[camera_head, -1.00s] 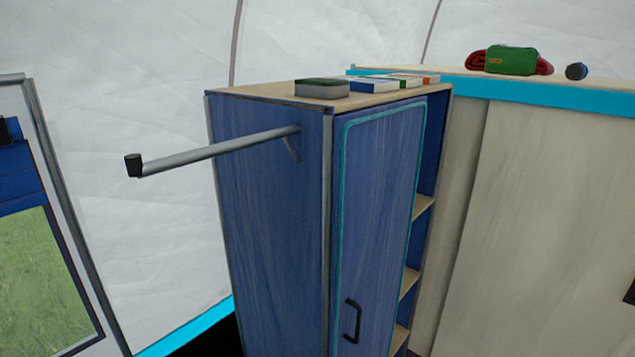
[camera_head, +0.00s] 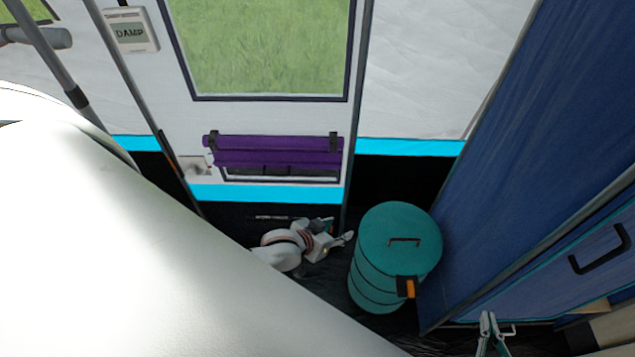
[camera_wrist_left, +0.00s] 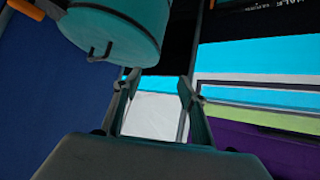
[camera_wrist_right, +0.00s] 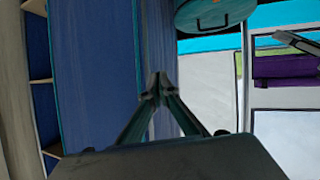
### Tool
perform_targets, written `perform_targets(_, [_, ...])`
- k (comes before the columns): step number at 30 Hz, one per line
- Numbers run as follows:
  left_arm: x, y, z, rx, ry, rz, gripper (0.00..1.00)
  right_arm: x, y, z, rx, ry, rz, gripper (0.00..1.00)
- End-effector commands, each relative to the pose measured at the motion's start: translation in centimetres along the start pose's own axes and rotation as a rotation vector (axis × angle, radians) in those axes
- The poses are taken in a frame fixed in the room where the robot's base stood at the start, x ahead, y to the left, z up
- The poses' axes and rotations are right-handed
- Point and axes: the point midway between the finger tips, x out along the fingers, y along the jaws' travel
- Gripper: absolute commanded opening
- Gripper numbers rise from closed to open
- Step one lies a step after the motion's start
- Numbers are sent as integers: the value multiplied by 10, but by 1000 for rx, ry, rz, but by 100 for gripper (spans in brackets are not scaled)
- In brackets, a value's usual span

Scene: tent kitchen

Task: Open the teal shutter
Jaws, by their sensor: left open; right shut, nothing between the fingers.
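I cannot make out a teal shutter in any view. A rolled purple shutter (camera_head: 275,150) hangs over a low vent in the tent wall; it shows at the right edge of the right wrist view (camera_wrist_right: 285,66). My left gripper (camera_head: 338,230) is open and empty, low in front of that wall, left of the teal barrel. Its spread fingers show in the left wrist view (camera_wrist_left: 158,88). My right gripper (camera_head: 487,325) is shut and empty at the bottom, near the blue cabinet door. Its fingertips meet in the right wrist view (camera_wrist_right: 156,86).
A teal barrel (camera_head: 386,235) with a black lid handle stands on the dark floor between my grippers. A blue cabinet (camera_head: 540,130) with a black door handle (camera_head: 600,250) fills the right. A display reading DAMP (camera_head: 131,31) hangs upper left. My white arm covers the lower left.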

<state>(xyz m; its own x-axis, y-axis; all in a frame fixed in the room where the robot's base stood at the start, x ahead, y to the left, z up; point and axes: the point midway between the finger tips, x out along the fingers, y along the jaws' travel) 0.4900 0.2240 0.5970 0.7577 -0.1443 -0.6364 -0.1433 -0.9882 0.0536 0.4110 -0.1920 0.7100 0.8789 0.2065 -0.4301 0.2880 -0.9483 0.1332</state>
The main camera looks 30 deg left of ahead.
Motion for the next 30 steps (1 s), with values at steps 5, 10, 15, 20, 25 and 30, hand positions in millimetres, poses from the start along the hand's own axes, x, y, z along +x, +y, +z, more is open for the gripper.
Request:
perform_targets(5, [94,-26,37,-123,-94,-41,42,20,-19,23,16,44,-24,0])
perform_targets(10, [161,-58,79,-241,-202,-116,42,30,-36,43,42,53,-50,0])
perform_targets(15, [221,-98,146,-361,-332,-233,42,37,-54,76,84,24,-81,0])
perform_targets(20, [257,-134,198,-454,-419,-351,42,40,-66,98,121,-4,-103,0])
perform_targets(25, [275,-159,220,-513,-454,-434,42,41,-70,105,143,-12,-113,0])
perform_targets(30, [284,-168,223,-531,-456,-461,42,42,-74,104,166,-6,-119,0])
